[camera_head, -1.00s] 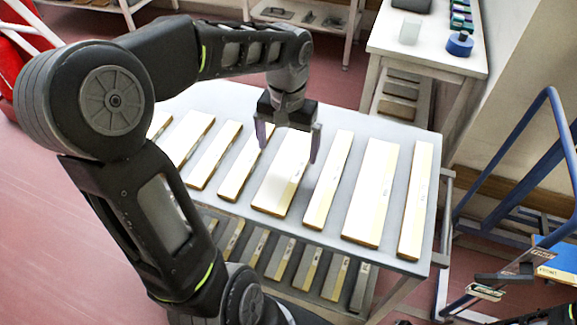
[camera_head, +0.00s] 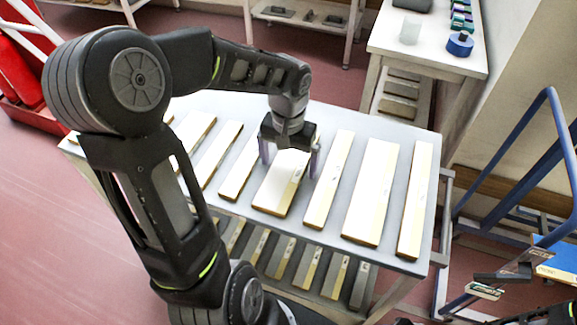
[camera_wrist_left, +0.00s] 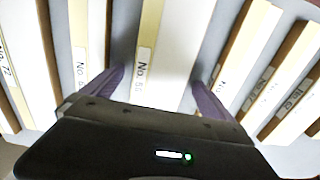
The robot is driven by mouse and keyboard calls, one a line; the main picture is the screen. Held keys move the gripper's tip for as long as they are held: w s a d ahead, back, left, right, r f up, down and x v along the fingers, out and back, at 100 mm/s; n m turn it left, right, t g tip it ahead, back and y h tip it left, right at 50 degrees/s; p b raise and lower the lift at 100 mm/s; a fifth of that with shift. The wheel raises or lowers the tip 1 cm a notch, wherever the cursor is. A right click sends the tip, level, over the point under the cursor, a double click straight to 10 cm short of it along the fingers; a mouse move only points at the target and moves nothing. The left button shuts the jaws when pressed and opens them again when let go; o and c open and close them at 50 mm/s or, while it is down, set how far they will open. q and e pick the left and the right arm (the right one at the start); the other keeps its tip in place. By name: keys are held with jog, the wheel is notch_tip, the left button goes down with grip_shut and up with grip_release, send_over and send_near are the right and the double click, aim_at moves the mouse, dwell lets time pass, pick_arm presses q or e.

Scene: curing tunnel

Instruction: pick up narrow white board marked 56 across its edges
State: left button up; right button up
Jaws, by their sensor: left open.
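My left gripper (camera_head: 290,168) is open over a white board (camera_head: 278,187) near the middle of the grey table top. In the left wrist view the two purple fingers (camera_wrist_left: 158,88) stand on either side of this board (camera_wrist_left: 180,45), with gaps between them and its edges. Its label (camera_wrist_left: 140,75) starts "No. 5"; the last digit is too blurred to be sure of. The board lies flat and looks wider than several neighbours.
Other white boards lie in a row on the table (camera_head: 425,170), including a narrow one (camera_head: 329,180) just right of the gripper and a wide one (camera_head: 372,195) beyond. More boards fill the lower shelf. A blue frame (camera_head: 553,120) stands at the right.

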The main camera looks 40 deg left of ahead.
aim_at(288, 166)
dwell(0.4)
pick_arm(q)
jog(key=c, duration=1.6)
jog(key=shift+r, duration=0.1)
notch_tip(288, 166, up, 10)
jog(key=shift+f, duration=0.1)
